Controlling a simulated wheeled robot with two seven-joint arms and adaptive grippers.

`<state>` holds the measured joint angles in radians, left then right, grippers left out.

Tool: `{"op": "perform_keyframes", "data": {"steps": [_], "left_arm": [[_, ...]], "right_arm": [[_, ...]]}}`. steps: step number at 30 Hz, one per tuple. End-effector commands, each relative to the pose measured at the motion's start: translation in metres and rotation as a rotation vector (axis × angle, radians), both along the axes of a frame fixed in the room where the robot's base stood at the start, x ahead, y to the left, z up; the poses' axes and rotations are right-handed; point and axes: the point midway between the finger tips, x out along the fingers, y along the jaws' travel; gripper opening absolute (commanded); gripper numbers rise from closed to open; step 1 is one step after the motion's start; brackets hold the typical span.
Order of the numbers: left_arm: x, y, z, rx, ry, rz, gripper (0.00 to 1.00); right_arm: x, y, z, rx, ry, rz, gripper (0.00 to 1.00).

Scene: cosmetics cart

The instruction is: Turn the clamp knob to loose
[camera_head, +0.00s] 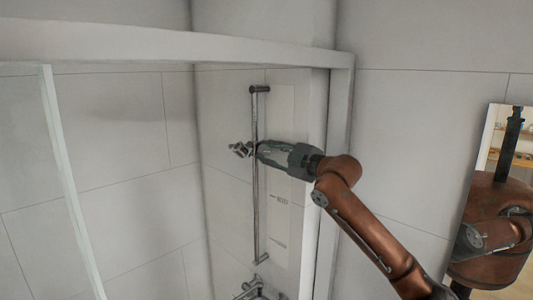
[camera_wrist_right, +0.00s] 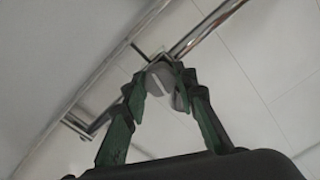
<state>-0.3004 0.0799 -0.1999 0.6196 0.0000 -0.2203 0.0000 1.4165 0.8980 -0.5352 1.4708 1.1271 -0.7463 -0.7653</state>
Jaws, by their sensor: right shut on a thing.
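A vertical chrome rail (camera_head: 256,215) runs along the tiled wall, with a small chrome clamp (camera_head: 240,149) at about its mid-height. My right gripper (camera_head: 260,150) reaches the rail from the right at the clamp's height. In the right wrist view, a grey rounded clamp knob (camera_wrist_right: 163,76) sits between the fingertips of the right gripper (camera_wrist_right: 165,84), which are shut on it. Behind it shows the rail (camera_wrist_right: 205,28). In the head view the knob is hidden by the fingers. My left gripper is in neither view.
A white frame (camera_head: 180,44) crosses above, with a glass panel edge (camera_head: 70,180) at left. Chrome fittings (camera_head: 250,288) sit at the rail's foot. A mirror (camera_head: 490,150) at right shows a reflection of my body. The space left of the rail is free.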

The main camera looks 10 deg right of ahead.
Motion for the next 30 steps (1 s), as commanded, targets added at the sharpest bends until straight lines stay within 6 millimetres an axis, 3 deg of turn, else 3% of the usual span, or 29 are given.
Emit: {"op": "perform_keyframes", "data": {"steps": [12, 30], "left_arm": [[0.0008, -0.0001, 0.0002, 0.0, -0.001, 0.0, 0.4], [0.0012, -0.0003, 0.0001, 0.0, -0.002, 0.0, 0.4]], "right_arm": [[-0.0006, -0.0017, 0.0018, -0.173, -0.118, -0.003, 0.02], [-0.0003, -0.0012, 0.0003, -0.205, -0.136, -0.001, 0.02]]}}
